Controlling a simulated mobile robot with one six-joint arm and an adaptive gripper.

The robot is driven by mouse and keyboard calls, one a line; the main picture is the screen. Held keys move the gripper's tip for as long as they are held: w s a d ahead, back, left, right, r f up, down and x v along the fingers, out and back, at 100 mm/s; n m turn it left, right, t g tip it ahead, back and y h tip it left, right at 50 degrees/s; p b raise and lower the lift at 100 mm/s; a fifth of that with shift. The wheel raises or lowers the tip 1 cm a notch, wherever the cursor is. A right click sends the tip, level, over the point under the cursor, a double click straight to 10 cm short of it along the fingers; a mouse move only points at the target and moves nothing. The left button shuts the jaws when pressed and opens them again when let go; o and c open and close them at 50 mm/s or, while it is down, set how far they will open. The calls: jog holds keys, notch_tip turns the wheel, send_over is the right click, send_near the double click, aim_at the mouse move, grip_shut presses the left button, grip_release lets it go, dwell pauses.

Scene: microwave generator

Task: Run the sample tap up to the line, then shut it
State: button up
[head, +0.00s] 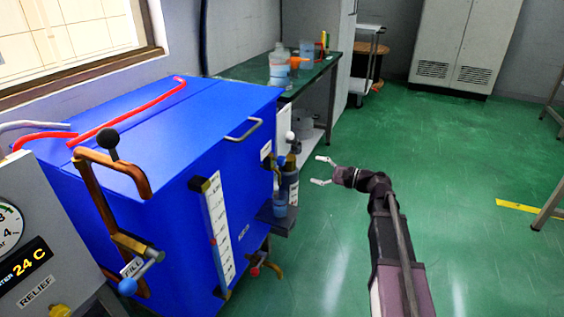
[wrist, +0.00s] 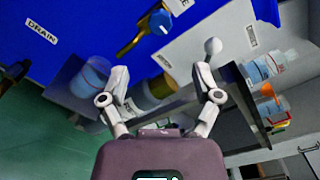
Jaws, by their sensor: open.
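The sample tap (head: 273,160) is a brass fitting on the right end of the blue tank. In the wrist view a brass tap (wrist: 145,35) with a blue handle lies beyond my fingertips. A small clear beaker with bluish contents (head: 279,205) stands on a dark ledge below the tap; it also shows in the wrist view (wrist: 90,78). I cannot make out its fill line or any flow from the tap. My gripper (head: 322,172) is open and empty, to the right of the tap and apart from it; its fingers show in the wrist view (wrist: 159,78).
The blue tank (head: 190,120) carries a white level gauge (head: 216,230) and a FILL valve (head: 140,265). A brass-capped cylinder (head: 290,185) stands close behind the tap. A green bench (head: 240,70) holds bottles behind. The green floor (head: 450,170) to the right is mostly clear.

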aim_at(284, 162)
jog(key=x, duration=1.2)
jog(key=shift+a, duration=0.1)
grip_shut()
